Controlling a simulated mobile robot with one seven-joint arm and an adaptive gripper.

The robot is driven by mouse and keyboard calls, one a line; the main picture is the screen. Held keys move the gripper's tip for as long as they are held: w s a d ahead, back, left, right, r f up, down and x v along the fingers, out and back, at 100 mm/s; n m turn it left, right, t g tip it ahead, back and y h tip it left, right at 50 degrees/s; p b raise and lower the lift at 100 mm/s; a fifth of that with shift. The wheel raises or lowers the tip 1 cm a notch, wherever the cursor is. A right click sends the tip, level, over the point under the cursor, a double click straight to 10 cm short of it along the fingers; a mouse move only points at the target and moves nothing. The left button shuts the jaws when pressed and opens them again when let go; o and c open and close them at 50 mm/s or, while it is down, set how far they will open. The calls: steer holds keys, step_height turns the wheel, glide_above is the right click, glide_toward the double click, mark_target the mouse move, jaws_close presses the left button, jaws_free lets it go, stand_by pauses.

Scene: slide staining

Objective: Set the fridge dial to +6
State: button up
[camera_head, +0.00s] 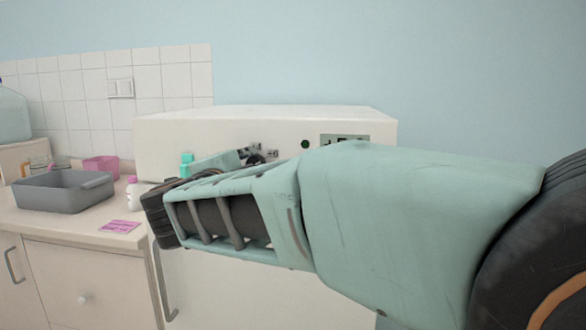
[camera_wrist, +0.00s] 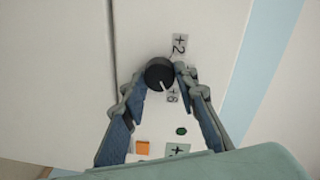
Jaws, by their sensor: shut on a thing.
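The fridge (camera_head: 200,125) is a white box behind my arm in the head view. Its dial (camera_wrist: 156,70) is a round black knob with a short white pointer line, seen in the wrist view. A "+2" label (camera_wrist: 180,45) and a "+6" label (camera_wrist: 172,95) are on the panel beside it. The pointer line is on the side of the knob nearest the "+6" label and points roughly towards it. My gripper (camera_wrist: 160,73) is shut on the dial, with a fingertip on each side. In the head view my arm mostly hides the dial area.
A green button (camera_wrist: 181,131), a small display (camera_wrist: 177,150) and an orange square (camera_wrist: 142,147) are on the fridge panel. At left, a grey tray (camera_head: 62,197), a white bottle (camera_head: 133,193) and a pink packet (camera_head: 120,226) are on the counter (camera_head: 75,235).

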steer(key=shift+r, duration=0.1)
stand_by(0.4)
steer(key=o, duration=1.2)
steer(key=shift+c, duration=0.2)
steer(key=r, duration=0.9)
steer(key=shift+s, duration=0.2)
steer(key=shift+w+a+r, duration=0.1)
steer(key=shift+a+r, duration=0.05)
steer(key=shift+r, duration=0.1)
steer(key=shift+w+r, duration=0.1)
steer(key=shift+r, duration=0.15)
